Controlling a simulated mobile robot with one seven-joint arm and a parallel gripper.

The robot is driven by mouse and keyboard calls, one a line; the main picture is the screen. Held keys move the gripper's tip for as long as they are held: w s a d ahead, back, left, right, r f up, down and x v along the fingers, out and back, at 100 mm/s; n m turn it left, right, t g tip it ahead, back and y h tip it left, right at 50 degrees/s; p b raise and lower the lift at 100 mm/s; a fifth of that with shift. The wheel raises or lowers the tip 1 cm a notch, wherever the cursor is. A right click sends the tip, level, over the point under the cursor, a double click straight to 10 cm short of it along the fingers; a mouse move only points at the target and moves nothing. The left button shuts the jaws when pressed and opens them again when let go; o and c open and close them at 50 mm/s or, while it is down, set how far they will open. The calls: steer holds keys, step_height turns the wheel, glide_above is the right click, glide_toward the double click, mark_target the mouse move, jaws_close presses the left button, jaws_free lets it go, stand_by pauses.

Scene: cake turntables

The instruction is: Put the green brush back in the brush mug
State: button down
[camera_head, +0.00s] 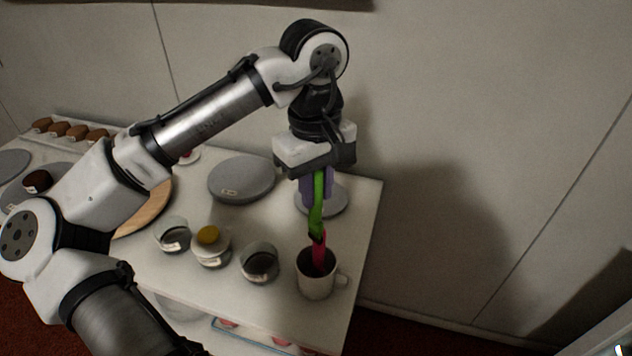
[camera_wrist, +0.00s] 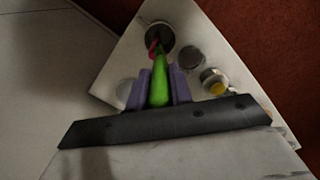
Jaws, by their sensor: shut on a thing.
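My gripper (camera_head: 317,192) has purple fingers and is shut on the green brush (camera_head: 317,213). It points down above the brush mug (camera_head: 315,285). The brush hangs roughly upright, its lower end over the mug's mouth. A pink piece (camera_head: 320,253) stands in the mug and overlaps the brush's lower end; I cannot tell whether they touch. The white mug has its handle to the right. In the wrist view the green brush (camera_wrist: 160,82) lies between the fingers, and the mug's dark opening (camera_wrist: 160,33) is beyond it. The inside of the mug is mostly hidden.
Several small jars stand left of the mug, including a glass one (camera_head: 259,266) and one with a yellow top (camera_head: 210,246). A grey turntable (camera_head: 242,180) is behind them. A round grey base (camera_head: 337,201) stands behind the brush. The table's right edge is near the mug.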

steer(key=b, duration=0.6)
glide_above(316, 240)
steer(key=shift+w+f, duration=0.2)
steer(key=shift+f, duration=1.35)
steer(key=shift+w+f, duration=0.2)
steer(key=shift+f, duration=1.3)
steer(key=shift+f+b, duration=1.25)
steer(key=shift+f, duration=1.6)
steer(key=shift+f+b, duration=0.65)
steer(key=shift+f, duration=0.4)
steer(key=c, duration=1.2)
jaws_free()
steer(key=shift+o, duration=0.2)
steer(key=shift+r, duration=0.1)
step_height(316, 240, up, 10)
steer(key=p, duration=1)
